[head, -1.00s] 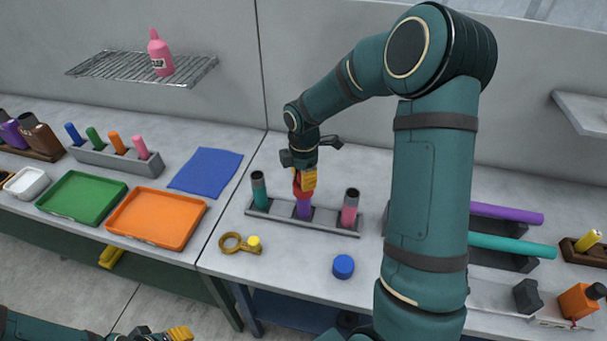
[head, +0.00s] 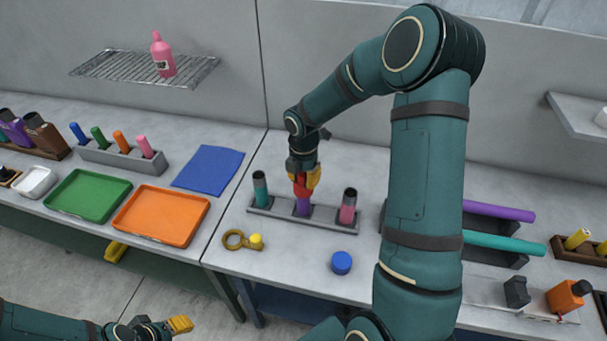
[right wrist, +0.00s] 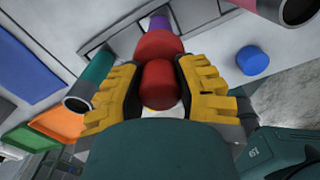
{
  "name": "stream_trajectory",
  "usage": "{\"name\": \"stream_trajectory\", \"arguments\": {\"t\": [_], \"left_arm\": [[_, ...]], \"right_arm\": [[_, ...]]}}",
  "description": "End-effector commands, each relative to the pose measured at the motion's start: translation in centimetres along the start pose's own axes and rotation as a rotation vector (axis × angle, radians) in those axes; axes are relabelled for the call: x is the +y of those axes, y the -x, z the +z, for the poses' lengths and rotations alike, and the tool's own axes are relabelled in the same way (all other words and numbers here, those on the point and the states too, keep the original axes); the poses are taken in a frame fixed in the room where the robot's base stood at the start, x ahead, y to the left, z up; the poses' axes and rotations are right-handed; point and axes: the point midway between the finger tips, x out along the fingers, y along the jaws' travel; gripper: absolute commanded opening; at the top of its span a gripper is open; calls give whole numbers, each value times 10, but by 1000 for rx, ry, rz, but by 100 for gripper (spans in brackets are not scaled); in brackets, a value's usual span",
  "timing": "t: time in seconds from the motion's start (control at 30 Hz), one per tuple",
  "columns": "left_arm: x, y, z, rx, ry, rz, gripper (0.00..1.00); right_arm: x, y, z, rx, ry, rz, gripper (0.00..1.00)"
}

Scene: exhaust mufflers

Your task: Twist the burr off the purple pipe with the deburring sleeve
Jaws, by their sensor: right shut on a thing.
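The purple pipe (head: 303,206) stands upright in the middle of a grey rack (head: 330,224), between a teal pipe (head: 261,190) and a pink pipe (head: 348,206). A red sleeve (head: 302,187) sits over the top of the purple pipe and hides its upper end, so no burr shows. My right gripper (head: 305,176) is shut on the red sleeve from above. In the right wrist view the yellow fingers clasp the red sleeve (right wrist: 158,84) from both sides, with a bit of purple pipe (right wrist: 160,23) beyond it. My left gripper (head: 180,325) is low at the left, away from the benches; its jaws are unclear.
A yellow ring tool (head: 235,240) and a blue cap (head: 342,262) lie in front of the rack. Green and orange trays (head: 160,216) and a blue mat (head: 208,170) lie to the left. Purple and teal bars (head: 505,248) lie to the right, behind my right arm.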

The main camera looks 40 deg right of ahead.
Motion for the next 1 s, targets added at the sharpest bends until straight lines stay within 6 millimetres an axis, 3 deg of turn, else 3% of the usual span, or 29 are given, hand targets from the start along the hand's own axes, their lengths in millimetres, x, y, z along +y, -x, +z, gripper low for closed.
{"name": "stream_trajectory", "arguments": {"t": [0.5,1.0], "left_arm": [[1,3,0,0,1,1,47],[-8,-18,2,1,1,1,47]], "right_arm": [[0,0,0,0,33,1,0],[0,-2,0,-1,-534,1,0]]}}
